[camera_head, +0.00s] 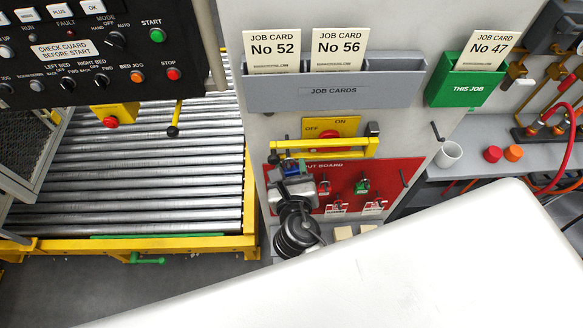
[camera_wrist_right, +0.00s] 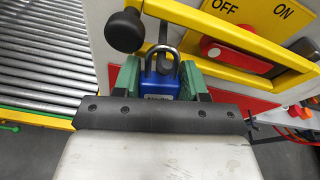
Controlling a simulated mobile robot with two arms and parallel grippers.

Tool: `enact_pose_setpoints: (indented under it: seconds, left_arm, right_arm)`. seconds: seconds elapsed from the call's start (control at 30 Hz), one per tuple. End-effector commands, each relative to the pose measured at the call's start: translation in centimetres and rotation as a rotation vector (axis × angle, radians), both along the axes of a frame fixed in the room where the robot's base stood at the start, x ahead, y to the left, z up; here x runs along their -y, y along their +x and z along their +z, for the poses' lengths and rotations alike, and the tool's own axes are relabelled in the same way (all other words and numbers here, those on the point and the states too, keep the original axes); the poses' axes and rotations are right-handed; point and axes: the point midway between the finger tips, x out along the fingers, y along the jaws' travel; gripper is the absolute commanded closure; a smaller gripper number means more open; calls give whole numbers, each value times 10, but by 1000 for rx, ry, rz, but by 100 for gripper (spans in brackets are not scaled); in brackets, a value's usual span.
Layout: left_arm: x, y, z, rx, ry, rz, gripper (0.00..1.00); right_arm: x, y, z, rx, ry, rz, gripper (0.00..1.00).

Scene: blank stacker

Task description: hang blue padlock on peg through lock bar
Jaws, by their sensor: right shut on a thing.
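The blue padlock (camera_wrist_right: 160,84) is upright between the green fingers of my right gripper (camera_wrist_right: 160,82), which is shut on it. Its metal shackle points up, close to a dark grey peg (camera_wrist_right: 163,32) at the yellow lock bar (camera_wrist_right: 232,35). I cannot tell whether the shackle is around the peg or only in front of it. In the head view my right gripper (camera_head: 292,172) is just below the left end of the lock bar (camera_head: 325,146), and only a bit of the blue padlock (camera_head: 291,169) shows. My left gripper is not in view.
The red lockout board (camera_head: 385,175) holds a red padlock (camera_head: 325,187), a green padlock (camera_head: 362,187) and tags, right of my gripper. A red switch handle (camera_wrist_right: 235,56) sits behind the lock bar. A black knob (camera_wrist_right: 124,31) is close left of the shackle.

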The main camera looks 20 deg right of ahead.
Motion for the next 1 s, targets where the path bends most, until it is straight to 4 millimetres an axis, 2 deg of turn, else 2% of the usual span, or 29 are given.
enact_pose_setpoints:
  seconds: [0.13, 0.17, 0.33, 0.67, 0.77, 1.0]
  left_arm:
    - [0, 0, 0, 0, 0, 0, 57]
    - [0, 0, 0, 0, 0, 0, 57]
    - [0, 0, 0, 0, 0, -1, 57]
    - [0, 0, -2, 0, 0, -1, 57]
    - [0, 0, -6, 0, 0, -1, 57]
    - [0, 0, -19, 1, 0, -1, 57]
  right_arm:
    - [0, 0, 0, 1, 0, 0, 83]
    - [0, 0, 0, 0, 0, 0, 53]
    - [0, 0, 0, 0, 0, 0, 28]
    - [-1, -5, 0, -2, 1, 1, 28]
    - [-5, -16, 1, -2, 0, 1, 28]
    - [-18, -62, 9, -3, 2, 1, 28]
